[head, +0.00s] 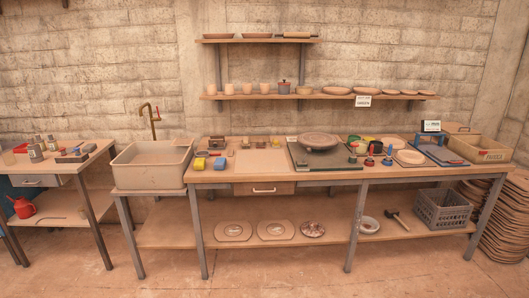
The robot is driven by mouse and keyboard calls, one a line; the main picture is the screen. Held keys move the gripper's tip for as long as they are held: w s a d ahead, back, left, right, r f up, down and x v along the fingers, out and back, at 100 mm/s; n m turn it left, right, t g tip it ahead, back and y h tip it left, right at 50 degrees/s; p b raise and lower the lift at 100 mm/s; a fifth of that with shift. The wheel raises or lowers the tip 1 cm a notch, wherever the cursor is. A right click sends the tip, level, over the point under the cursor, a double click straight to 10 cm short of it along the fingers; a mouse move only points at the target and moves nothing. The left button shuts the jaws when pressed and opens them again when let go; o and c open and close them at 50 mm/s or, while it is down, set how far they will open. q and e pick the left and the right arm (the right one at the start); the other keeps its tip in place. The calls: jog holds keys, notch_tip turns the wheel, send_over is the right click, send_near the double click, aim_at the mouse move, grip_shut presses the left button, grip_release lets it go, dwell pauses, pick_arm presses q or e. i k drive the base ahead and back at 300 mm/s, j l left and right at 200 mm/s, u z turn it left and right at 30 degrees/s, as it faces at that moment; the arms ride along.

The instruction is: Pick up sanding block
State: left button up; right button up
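I cannot tell for sure which object is the sanding block. Dark flat pieces (72,156) lie on the left table (40,167) and are too small to make out. Neither of my grippers shows in the head view.
A sink (150,165) with a brass tap (153,115) stands between the left table and the workbench. A turntable (319,142), a crate (480,149) and small tools crowd the benchtop. Shelves (320,96) hang behind. The floor (180,280) in front is clear.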

aim_at(260, 144)
jog(key=i, duration=1.65)
